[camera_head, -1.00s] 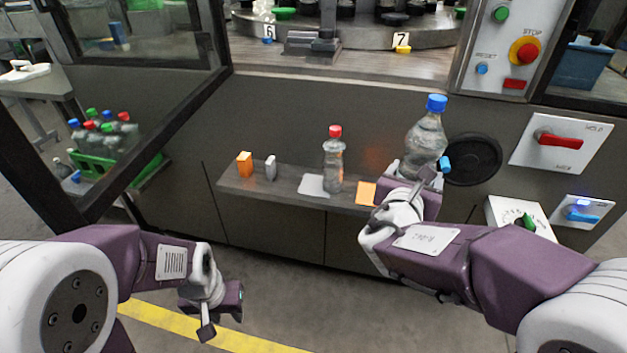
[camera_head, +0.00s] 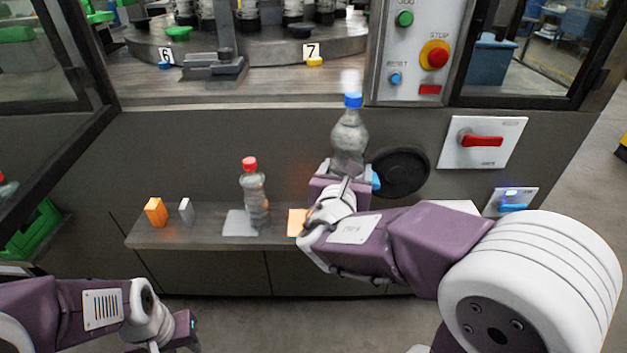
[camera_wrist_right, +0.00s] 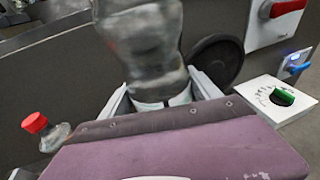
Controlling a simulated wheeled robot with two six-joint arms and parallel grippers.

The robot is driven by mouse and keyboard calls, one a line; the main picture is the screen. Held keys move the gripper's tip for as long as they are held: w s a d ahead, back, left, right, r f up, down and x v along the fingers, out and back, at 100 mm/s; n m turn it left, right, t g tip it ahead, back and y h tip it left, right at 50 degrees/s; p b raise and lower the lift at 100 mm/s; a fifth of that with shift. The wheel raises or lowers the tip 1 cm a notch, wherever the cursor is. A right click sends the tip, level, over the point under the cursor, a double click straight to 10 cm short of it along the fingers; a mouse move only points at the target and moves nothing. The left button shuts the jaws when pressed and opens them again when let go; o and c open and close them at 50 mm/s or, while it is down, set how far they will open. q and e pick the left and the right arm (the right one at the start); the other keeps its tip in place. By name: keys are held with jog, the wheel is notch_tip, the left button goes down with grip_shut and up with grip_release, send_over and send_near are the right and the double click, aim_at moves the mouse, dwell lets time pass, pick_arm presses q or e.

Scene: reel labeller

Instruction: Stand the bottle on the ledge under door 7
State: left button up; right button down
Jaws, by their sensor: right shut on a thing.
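A clear bottle with a blue cap (camera_head: 349,138) stands nearly upright in my right gripper (camera_head: 347,174), which is shut on its lower part. It is in front of the grey machine front, its cap about level with the machine's sill (camera_head: 230,97). The right wrist view shows the bottle body (camera_wrist_right: 145,45) between the white fingers (camera_wrist_right: 165,103); its top is cut off. The label 7 (camera_head: 311,50) is above and slightly left of the bottle. My left gripper (camera_head: 185,338) hangs low at the left, away from everything; its fingers do not show clearly.
A low shelf (camera_head: 185,238) carries an orange box (camera_head: 155,212), a grey piece (camera_head: 186,211) and a red-capped bottle (camera_head: 255,195) beside a white square (camera_head: 238,224). An orange square (camera_head: 297,222) lies near my right wrist. A black round disc (camera_head: 400,172) and red-handled switch (camera_head: 482,141) are to the right.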

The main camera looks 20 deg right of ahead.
jog(key=w+a+f+b, duration=0.5)
jog(key=w+a+f, duration=0.2)
jog(key=f, duration=0.3)
jog(key=shift+w+a+f, duration=0.25)
jog(key=shift+w+a, duration=0.15)
jog(key=shift+w, duration=0.15)
jog(key=shift+b, duration=0.3)
jog(key=shift+f, duration=0.2)
jog(key=shift+c, duration=1)
grip_release()
jog(key=shift+o, duration=0.2)
